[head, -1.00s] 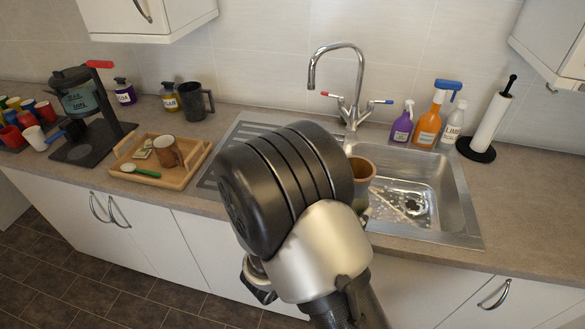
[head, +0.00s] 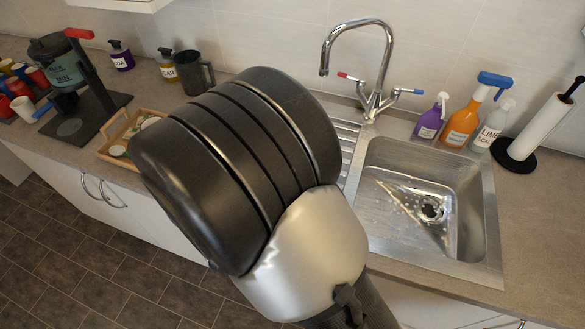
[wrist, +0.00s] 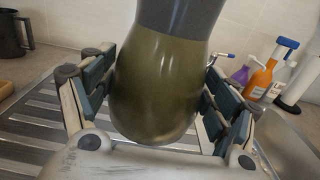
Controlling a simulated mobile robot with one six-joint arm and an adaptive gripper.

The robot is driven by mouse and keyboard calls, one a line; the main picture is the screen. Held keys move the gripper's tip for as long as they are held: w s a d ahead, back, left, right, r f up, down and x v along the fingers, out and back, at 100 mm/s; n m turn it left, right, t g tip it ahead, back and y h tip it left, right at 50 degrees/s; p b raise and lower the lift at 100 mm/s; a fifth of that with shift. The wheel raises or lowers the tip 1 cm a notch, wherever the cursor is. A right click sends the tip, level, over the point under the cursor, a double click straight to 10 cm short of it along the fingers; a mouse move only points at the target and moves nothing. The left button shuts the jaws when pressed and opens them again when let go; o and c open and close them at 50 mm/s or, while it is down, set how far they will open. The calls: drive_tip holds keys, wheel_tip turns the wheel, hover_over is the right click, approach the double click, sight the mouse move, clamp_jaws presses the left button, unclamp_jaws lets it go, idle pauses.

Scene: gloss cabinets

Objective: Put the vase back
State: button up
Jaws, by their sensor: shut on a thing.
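The vase (wrist: 158,85) fills the middle of the wrist view. It has a glossy olive-green body and a grey upper part that runs out of the top of the picture. My gripper (wrist: 160,105) is shut on it, with one finger on each side of the body. Behind and below the vase in that view is the ribbed steel drainer. In the head view my arm hides both the gripper and the vase. I cannot tell whether the vase's base touches anything.
The empty sink basin (head: 415,205) lies right of my arm, with the tap (head: 372,75) behind it. A wooden tray (head: 112,135), a dark mug (head: 193,75) and a coffee maker (head: 75,90) are on the left.

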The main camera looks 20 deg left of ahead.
wheel_tip(320, 180, down, 12)
drive_tip(key=b, duration=0.3)
drive_tip(key=shift+w+r+b, duration=0.1)
drive_tip(key=shift+b, duration=0.3)
drive_tip(key=o, duration=1.7)
drive_tip(key=shift+f, duration=0.2)
drive_tip(key=shift+r, duration=0.25)
drive_tip(key=s, duration=0.4)
drive_tip(key=s+p, duration=0.1)
drive_tip(key=s, duration=0.3)
drive_tip(key=s+p, duration=0.1)
drive_tip(key=s, duration=0.3)
drive_tip(key=shift+a+f, duration=0.1)
drive_tip(key=shift+a, duration=0.3)
